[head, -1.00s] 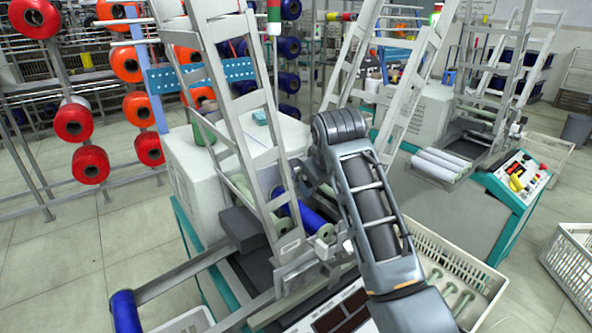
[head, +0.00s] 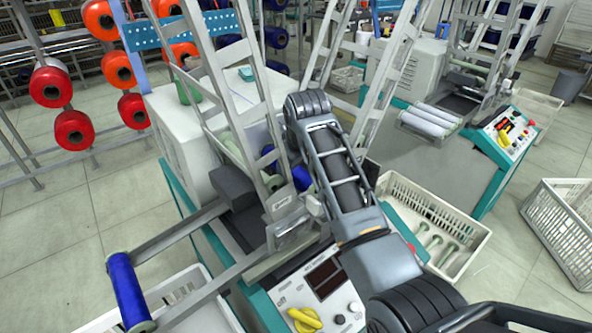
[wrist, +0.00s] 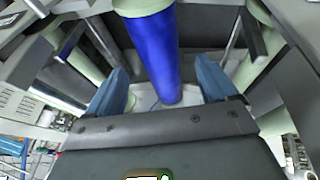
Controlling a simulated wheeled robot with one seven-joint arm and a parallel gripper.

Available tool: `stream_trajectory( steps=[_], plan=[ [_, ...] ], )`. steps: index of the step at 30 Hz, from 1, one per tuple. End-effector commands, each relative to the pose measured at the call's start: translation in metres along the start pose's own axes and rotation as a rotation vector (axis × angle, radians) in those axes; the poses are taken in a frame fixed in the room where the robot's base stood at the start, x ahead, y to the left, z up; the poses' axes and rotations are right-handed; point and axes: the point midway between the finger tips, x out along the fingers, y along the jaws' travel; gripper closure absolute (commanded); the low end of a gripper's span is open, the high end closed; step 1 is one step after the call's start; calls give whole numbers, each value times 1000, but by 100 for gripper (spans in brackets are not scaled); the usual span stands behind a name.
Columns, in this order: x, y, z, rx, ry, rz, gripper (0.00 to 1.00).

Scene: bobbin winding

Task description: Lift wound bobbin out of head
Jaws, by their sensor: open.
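The blue wound bobbin (head: 301,178) sits in the winding head of the near machine, partly hidden behind my arm and the frame. In the wrist view the blue bobbin (wrist: 152,50), with a pale green flange at its upper end, runs between the two fingers of my gripper (wrist: 160,70). The fingers are open, one on each side, with gaps to the bobbin. My gripper is hidden behind my arm in the head view.
Another blue bobbin (head: 129,291) lies across two rails at the front left. A white crate (head: 430,225) with pale green empty bobbins stands right of the machine. Slanted metal frames (head: 241,110) rise close around the head. A control panel (head: 322,290) is in front.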

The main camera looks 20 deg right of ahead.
Motion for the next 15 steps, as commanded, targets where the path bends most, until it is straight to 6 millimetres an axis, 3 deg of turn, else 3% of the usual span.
stream_trajectory(
  steps=[6,15],
  plan=[
    [32,0,0,0,-2,-1,14],
    [47,0,0,0,0,0,14]
  ],
)
